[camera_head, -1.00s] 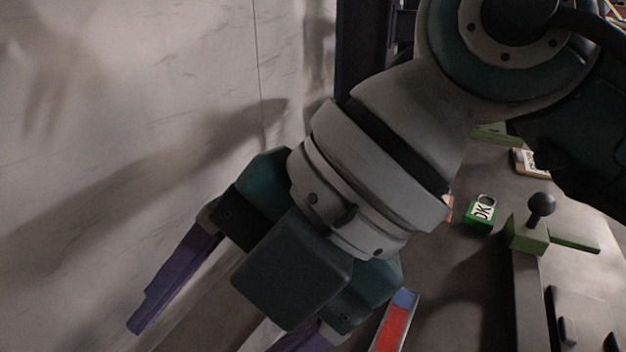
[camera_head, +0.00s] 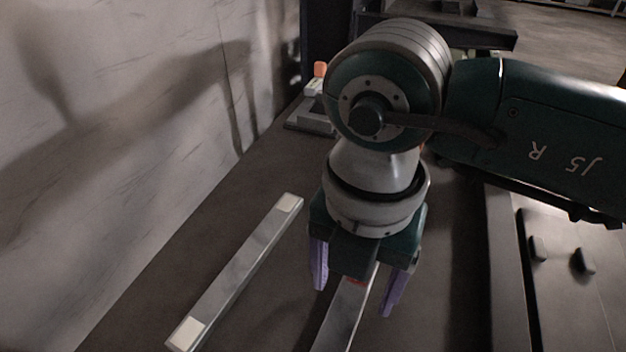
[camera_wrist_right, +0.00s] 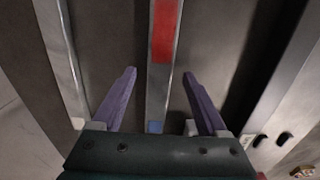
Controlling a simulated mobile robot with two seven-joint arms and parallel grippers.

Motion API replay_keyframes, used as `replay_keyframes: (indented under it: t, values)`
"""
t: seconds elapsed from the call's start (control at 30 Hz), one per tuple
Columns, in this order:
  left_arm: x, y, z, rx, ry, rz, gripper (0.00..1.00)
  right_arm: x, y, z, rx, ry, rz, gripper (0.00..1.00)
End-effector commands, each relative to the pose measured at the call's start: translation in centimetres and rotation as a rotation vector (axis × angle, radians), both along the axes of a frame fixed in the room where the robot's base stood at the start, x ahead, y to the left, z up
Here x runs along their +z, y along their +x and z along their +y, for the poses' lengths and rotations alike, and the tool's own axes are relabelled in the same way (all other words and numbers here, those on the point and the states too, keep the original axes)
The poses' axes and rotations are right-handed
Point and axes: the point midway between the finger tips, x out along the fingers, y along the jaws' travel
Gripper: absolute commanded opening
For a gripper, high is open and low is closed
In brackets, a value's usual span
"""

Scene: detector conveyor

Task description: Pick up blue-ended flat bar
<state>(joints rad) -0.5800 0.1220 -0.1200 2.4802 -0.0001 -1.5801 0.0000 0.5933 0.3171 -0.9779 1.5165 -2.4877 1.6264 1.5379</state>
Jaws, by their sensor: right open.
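The blue-ended flat bar (camera_head: 341,322) is a long grey metal bar with a red band, lying on the dark surface. In the head view its blue end is hidden behind my right gripper. In the right wrist view the bar (camera_wrist_right: 158,92) runs between the fingers, with the red band farther out and the blue end (camera_wrist_right: 155,127) close to the palm. My right gripper (camera_head: 353,301) is open, its purple fingers on either side of the bar with gaps on both sides. I cannot tell its height above the bar. My left gripper is not in view.
A second bar with whitish ends (camera_head: 238,270) lies to the left, near the pale wall (camera_head: 110,130). A grey fixture with an orange top (camera_head: 320,69) stands behind. A long dark rail (camera_head: 503,270) runs along the right. Bare surface lies between the bars.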

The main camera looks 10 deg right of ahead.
Motion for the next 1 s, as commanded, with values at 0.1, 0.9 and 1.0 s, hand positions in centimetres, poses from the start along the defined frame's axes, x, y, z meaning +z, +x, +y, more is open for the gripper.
replay_keyframes:
  t: [0.1, 0.9, 1.0]
  values:
    - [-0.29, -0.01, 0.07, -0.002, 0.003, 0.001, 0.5, -1.05, -0.05, 0.01, 0.001, 0.0, 0.001, 0.76]
    - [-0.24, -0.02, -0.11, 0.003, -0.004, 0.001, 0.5, -1.03, 0.0, 0.03, 0.001, 0.001, 0.0, 0.11]
    - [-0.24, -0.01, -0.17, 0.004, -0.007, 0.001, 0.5, -1.02, 0.0, 0.01, 0.001, 0.001, 0.0, 0.0]
